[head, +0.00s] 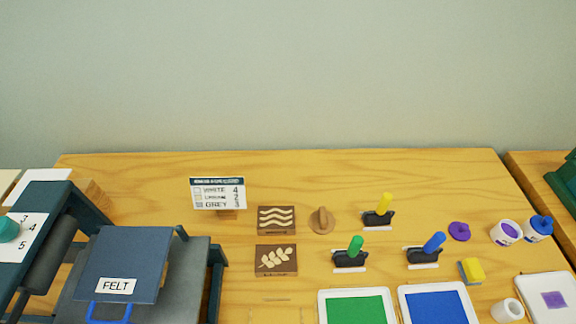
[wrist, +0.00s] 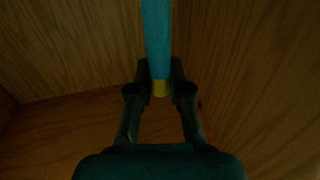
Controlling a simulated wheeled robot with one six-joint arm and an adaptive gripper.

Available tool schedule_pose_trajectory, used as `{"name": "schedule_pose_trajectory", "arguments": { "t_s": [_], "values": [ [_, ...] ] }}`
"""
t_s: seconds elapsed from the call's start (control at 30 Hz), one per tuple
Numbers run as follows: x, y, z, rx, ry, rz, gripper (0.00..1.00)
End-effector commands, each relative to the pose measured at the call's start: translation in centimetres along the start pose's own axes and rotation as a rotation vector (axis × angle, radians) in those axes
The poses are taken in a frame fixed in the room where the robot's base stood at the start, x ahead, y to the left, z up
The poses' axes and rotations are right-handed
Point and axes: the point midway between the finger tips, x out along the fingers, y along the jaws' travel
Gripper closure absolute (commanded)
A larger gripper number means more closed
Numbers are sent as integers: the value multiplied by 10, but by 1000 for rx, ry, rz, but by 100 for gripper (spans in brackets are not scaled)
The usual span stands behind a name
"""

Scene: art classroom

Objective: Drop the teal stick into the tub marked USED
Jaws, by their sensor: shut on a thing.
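In the wrist view my gripper (wrist: 160,90) is shut on the teal stick (wrist: 157,40), which has a yellow part (wrist: 160,88) between the fingertips. The stick runs from the fingers up to the top edge of the picture, where its other end is cut off. My gripper does not show in the head view. I see no tub marked USED in either view.
Dark wooden surfaces (wrist: 70,50) surround my gripper in the wrist view. The head view shows a wooden table (head: 130,180) with a press holding a FELT-labelled board (head: 125,255), a sign (head: 217,192), carved blocks (head: 276,219), rollers and a blue tray (head: 437,305).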

Motion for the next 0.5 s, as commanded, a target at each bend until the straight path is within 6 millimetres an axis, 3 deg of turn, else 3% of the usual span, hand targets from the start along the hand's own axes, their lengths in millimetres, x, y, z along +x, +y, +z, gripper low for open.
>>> {"name": "schedule_pose_trajectory", "arguments": {
  "t_s": [0.13,0.17,0.27,0.5],
  "values": [
    [0,0,0,0,0,0,100],
    [0,0,0,0,0,0,80],
    [0,0,0,0,0,0,55],
    [0,0,0,0,0,0,53]
  ]
}}
